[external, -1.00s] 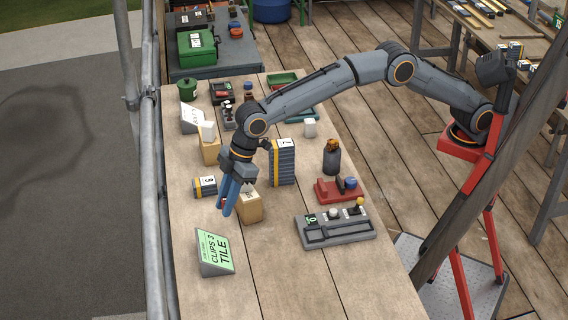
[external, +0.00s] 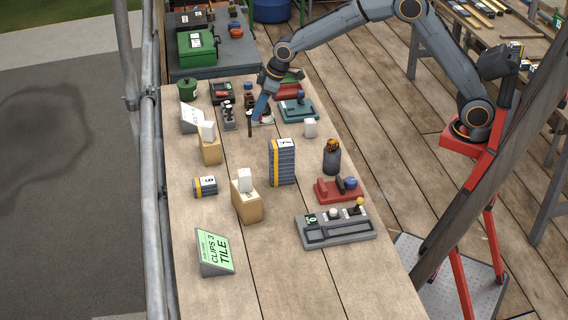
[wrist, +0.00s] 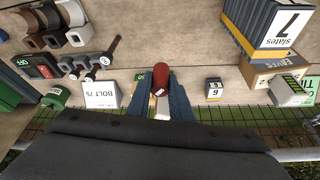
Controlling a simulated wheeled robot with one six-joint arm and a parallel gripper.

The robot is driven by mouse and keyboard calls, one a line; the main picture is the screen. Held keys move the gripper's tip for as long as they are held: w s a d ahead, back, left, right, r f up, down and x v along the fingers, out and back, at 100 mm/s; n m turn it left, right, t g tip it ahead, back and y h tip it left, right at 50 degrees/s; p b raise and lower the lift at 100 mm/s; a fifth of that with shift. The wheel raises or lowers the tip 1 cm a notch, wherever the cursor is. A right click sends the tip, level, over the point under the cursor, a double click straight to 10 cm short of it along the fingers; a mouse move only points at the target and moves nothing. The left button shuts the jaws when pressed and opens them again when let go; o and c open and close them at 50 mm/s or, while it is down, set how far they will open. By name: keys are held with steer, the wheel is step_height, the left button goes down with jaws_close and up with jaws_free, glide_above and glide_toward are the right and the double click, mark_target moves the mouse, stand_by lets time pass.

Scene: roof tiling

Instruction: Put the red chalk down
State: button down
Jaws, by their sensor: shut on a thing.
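My gripper (external: 256,115) is over the far part of the long wooden table, its blue fingers pointing down. In the wrist view the fingers (wrist: 161,104) are shut on the red chalk (wrist: 160,77), a dull red piece with a white mark on it. In the external view a thin dark red-brown piece (external: 250,124) shows at the fingertips. I cannot tell whether its lower end touches the table. A grey holder with dark upright pieces (external: 228,118) stands just left of the gripper. It also shows at the left of the wrist view (wrist: 90,67).
The table (external: 290,275) has a white sign (external: 191,119), green canister (external: 187,89), two tan boxes (external: 210,152) (external: 248,208) and slate stack (external: 282,165) around the gripper. A teal tray (external: 298,110) is close on the right. Bare wood lies in front of the gripper.

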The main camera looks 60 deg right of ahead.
steer(key=d+m, duration=0.1)
steer(key=d, duration=0.5)
step_height(320, 180, down, 15)
steer(key=p, duration=0.2)
steer(key=shift+d+f+p, duration=0.1)
steer(key=shift+d+p, duration=0.05)
steer(key=shift+p, duration=0.2)
steer(key=shift+f, duration=0.1)
steer(key=c, duration=2)
jaws_free()
steer(key=shift+s+f, duration=0.1)
steer(key=o, duration=0.4)
